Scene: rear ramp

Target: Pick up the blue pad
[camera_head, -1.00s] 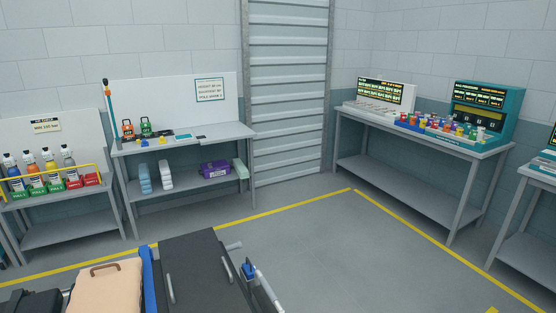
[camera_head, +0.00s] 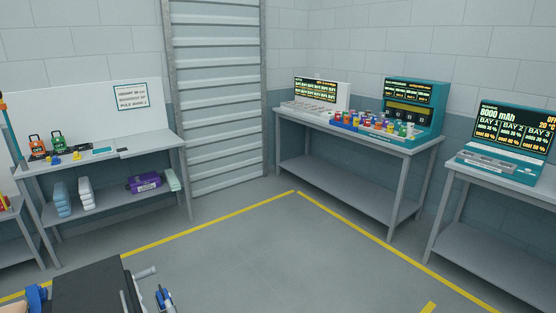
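A light blue stack of soft-looking pieces (camera_head: 62,198) stands on the lower shelf of the grey bench (camera_head: 110,205) at the left. A white stack (camera_head: 86,197) stands just to its right. A small flat teal-blue item (camera_head: 103,150) lies on the bench top. At this distance I cannot tell for certain which of these is the blue pad.
A purple case (camera_head: 145,183) and a pale green item (camera_head: 172,180) share the lower shelf. A dark box (camera_head: 88,288) is close at the bottom left. Benches with coloured items (camera_head: 360,140) and a display (camera_head: 510,130) stand right. The middle floor (camera_head: 270,260) is clear.

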